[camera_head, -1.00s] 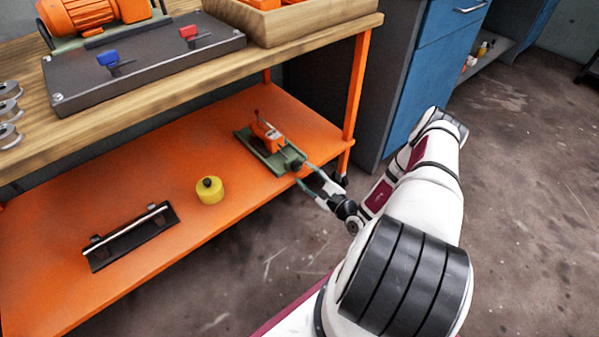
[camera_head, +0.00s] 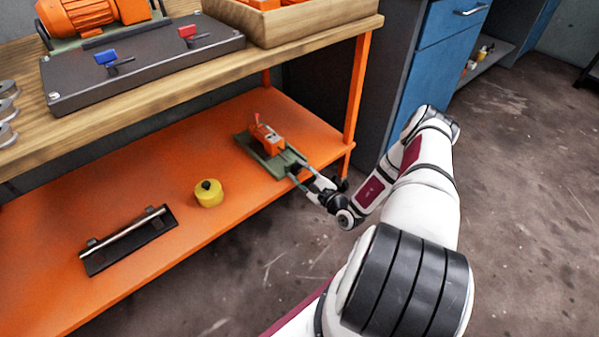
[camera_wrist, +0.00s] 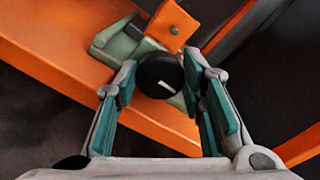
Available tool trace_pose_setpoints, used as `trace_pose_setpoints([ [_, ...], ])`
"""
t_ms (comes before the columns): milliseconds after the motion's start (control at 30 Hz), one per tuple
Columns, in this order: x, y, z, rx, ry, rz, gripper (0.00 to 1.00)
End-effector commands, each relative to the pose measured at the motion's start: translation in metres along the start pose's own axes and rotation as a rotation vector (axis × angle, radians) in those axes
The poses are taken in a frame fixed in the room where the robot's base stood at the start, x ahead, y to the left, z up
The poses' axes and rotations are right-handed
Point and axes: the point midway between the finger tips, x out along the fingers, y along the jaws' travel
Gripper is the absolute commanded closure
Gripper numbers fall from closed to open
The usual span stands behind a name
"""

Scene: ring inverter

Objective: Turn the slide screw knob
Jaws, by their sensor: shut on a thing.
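The slide unit has a green base (camera_head: 252,147) and an orange carriage (camera_head: 267,138), and sits on the orange lower shelf near its right end. Its black round knob (camera_wrist: 158,78), with a short white mark on its face, is at the end of the base in the wrist view. My gripper (camera_wrist: 160,70) is shut on the knob, with one green-padded finger on each side of it. In the head view my gripper (camera_head: 299,171) reaches the knob end from the front right, and the knob is largely hidden between the fingers.
On the lower shelf (camera_head: 150,190) a yellow round object (camera_head: 208,194) and a black plate with a metal rod (camera_head: 130,240) lie to the left. An orange post (camera_head: 355,95) stands right of the slide unit. The wooden worktop (camera_head: 200,85) is above.

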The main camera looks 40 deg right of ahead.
Motion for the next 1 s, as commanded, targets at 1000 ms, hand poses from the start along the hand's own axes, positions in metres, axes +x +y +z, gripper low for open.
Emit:
trace_pose_setpoints([
  [1000,-0.0008,-0.0004,-0.0010,0.693,0.002,0.000,0.92],
])
